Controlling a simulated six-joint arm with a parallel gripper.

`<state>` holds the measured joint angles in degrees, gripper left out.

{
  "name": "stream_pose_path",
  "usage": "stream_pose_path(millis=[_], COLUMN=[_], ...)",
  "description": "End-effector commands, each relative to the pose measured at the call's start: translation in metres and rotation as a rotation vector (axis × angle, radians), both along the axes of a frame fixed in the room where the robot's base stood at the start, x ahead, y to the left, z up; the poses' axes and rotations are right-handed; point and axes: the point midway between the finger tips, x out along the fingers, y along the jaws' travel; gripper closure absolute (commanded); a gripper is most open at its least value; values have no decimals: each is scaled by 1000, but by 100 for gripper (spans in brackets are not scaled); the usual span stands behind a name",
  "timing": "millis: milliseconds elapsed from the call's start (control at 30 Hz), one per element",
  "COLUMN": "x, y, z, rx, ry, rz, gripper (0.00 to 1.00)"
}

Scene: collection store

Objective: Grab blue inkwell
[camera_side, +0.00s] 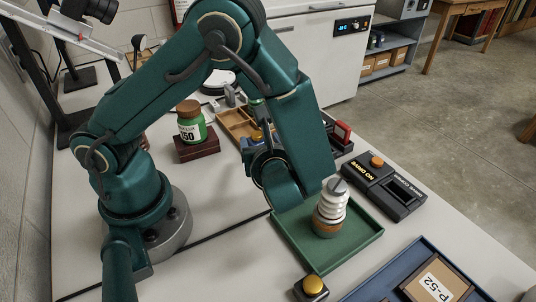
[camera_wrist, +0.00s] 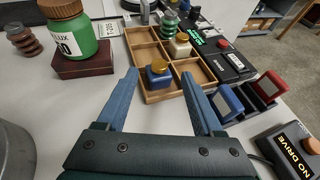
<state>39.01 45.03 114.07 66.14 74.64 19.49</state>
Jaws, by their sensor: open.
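The blue inkwell (camera_wrist: 159,79) has a squat blue body and an amber-gold cap. In the wrist view it stands upright in a near compartment of the wooden divided tray (camera_wrist: 150,98). My gripper (camera_wrist: 160,76) is open and empty. Its two blue fingers reach forward, one on each side of the inkwell in the picture, and I cannot tell whether their tips are level with it. In the side view my arm hides most of my gripper and part of the wooden tray (camera_side: 229,121).
A green jar (camera_wrist: 71,40) stands on a brown box (camera_wrist: 84,66) at left. A cream bottle (camera_wrist: 180,46) and a green ribbed object (camera_wrist: 170,22) are farther back.

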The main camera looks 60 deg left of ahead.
Motion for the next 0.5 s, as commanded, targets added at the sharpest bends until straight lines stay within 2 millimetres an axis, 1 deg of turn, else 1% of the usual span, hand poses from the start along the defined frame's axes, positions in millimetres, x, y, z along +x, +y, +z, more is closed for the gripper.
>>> stream_pose_path(millis=[133,400,500], x=[0,11,14], y=[2,31,37], z=[-7,-19,-22], rx=[17,14,12], ry=[20,18,20], rz=[-22,-17,-18], gripper=[32,32,32])
